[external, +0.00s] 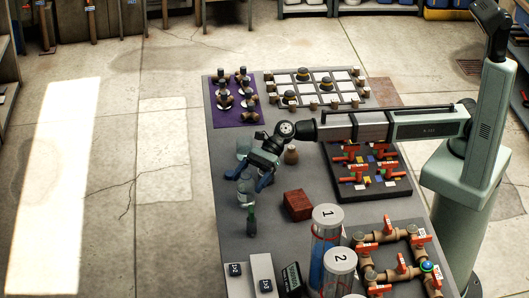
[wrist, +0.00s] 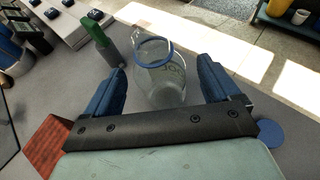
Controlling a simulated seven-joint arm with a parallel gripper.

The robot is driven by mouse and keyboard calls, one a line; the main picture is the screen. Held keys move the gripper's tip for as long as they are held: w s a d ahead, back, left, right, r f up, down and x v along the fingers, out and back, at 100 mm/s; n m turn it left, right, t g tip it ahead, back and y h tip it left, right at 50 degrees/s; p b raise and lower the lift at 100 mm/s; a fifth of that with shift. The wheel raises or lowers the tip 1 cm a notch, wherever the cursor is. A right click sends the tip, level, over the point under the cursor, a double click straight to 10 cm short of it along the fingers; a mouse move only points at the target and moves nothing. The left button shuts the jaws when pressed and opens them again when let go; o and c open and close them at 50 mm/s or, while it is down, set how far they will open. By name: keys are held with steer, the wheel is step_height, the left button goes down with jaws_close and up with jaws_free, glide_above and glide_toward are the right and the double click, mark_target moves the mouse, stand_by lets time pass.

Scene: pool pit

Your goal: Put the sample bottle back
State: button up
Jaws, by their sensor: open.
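The sample bottle, I take it, is a clear bottle (wrist: 168,80) with a blue ring at its mouth and faint dark markings on its side. In the wrist view it stands between my two blue fingers, with space showing on both sides. In the external view it is a small pale shape (external: 244,189) just below my gripper (external: 250,179). My gripper is open and holds nothing; it also shows in the wrist view (wrist: 162,88). A flat blue disc (wrist: 270,134) lies on the table right of the right finger.
A green-topped item (wrist: 97,33) stands close beyond the left finger. A red block (external: 298,205) lies right of my gripper. Numbered cylinders (external: 327,216), valve pipework (external: 390,235) and a dark valve board (external: 365,172) fill the right side. The table's left edge is close.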

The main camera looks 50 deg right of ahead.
steer(key=v, duration=1)
